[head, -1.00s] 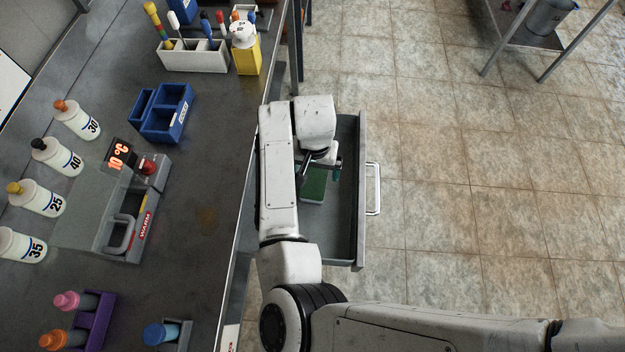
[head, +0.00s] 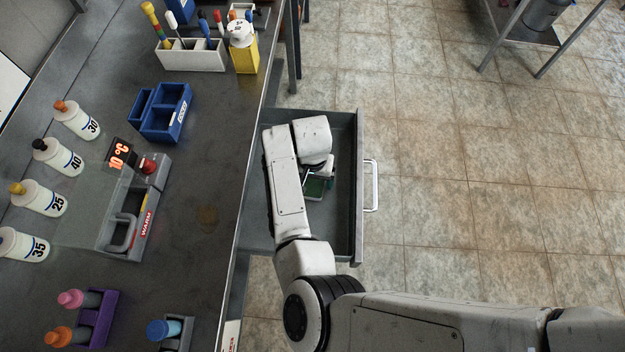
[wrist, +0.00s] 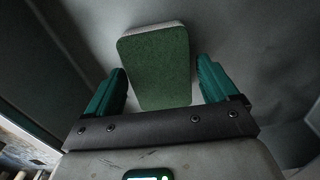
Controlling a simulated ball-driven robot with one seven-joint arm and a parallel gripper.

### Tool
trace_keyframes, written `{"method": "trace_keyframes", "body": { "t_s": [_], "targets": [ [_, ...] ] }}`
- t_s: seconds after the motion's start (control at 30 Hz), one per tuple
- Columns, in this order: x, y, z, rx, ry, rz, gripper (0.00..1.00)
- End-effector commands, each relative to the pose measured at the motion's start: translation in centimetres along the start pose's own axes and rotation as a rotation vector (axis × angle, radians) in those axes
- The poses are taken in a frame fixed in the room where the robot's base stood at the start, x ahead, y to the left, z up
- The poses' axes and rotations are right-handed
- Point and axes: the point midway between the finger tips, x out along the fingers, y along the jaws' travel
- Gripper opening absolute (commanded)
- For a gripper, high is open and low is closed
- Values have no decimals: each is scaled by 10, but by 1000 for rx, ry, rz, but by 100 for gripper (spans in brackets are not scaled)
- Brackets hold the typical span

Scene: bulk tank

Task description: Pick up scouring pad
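The scouring pad (wrist: 155,68) is a green rounded block with a pale edge at its far end. It lies on the floor of the open drawer (head: 345,230). In the head view the pad (head: 314,188) is partly hidden by my arm. My gripper (wrist: 160,82) is open above the pad, with one teal finger on each side of it. The near end of the pad reaches between the fingers, and gaps show on both sides. In the head view my gripper (head: 321,181) is inside the drawer's outline.
The drawer's front wall with its handle (head: 372,186) stands right of my gripper. The dark counter edge (head: 250,150) runs along its left. The counter holds bottles, a blue bin (head: 163,112) and a warmer (head: 135,220). Tiled floor lies open to the right.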

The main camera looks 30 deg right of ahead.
Motion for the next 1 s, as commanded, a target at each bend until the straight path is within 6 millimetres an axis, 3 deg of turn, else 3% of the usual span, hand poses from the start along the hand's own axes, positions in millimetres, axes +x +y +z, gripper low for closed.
{"method": "trace_keyframes", "body": {
  "t_s": [0.07, 0.47, 0.83, 1.0],
  "targets": [
    [0, 0, 0, 0, 0, 0, 79],
    [0, 0, 0, 0, 0, 0, 41],
    [-4, 0, 0, 0, 1, -1, 40],
    [-18, -2, -1, 1, 3, -5, 40]
  ]
}}
